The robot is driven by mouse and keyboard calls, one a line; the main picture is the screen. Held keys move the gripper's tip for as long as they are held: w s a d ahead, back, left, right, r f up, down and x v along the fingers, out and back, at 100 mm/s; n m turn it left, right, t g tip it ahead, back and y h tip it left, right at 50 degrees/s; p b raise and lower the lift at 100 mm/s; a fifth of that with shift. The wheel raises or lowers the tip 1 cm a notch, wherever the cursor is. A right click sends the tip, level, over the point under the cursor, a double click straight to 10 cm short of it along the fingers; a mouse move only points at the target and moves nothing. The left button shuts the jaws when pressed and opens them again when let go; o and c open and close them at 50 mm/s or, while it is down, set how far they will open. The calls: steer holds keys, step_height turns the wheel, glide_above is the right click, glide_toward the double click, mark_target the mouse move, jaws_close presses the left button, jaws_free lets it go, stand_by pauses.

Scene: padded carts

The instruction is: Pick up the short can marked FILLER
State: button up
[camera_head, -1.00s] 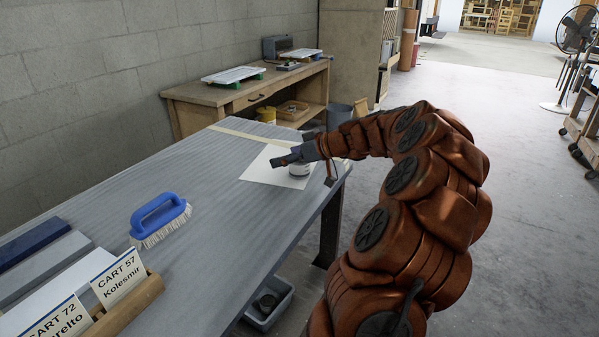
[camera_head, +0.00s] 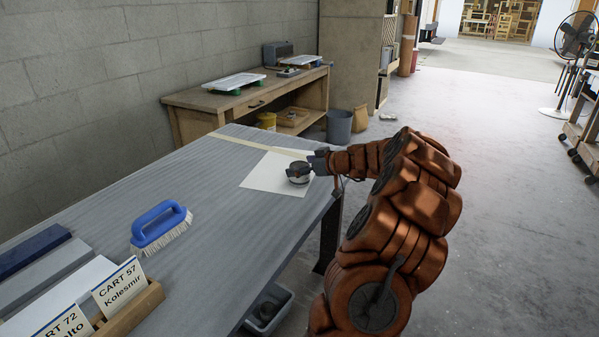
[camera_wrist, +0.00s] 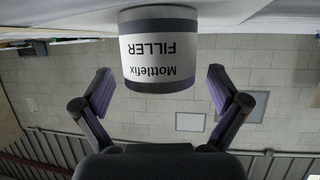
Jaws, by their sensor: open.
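The short can (camera_head: 298,173) stands on a white sheet (camera_head: 262,186) near the far right corner of the grey table. In the wrist view the can (camera_wrist: 158,52) shows upside down, with a white label reading "Mottlefix FILLER" and dark bands. My gripper (camera_wrist: 160,95) is open, one finger to each side of the can, with a gap on both sides. In the head view my gripper (camera_head: 312,163) is low at the can's right side and partly overlaps it.
A blue brush (camera_head: 160,222) lies on the table nearer the camera. Card holders with a "CART 57" card (camera_head: 121,287) stand at the front left. A tan strip (camera_head: 255,143) crosses the table's far end. A wooden bench (camera_head: 245,100) stands beyond.

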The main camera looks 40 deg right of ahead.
steer(key=shift+w+f, duration=0.25)
steer(key=shift+w, duration=0.2)
steer(key=c, duration=1.5)
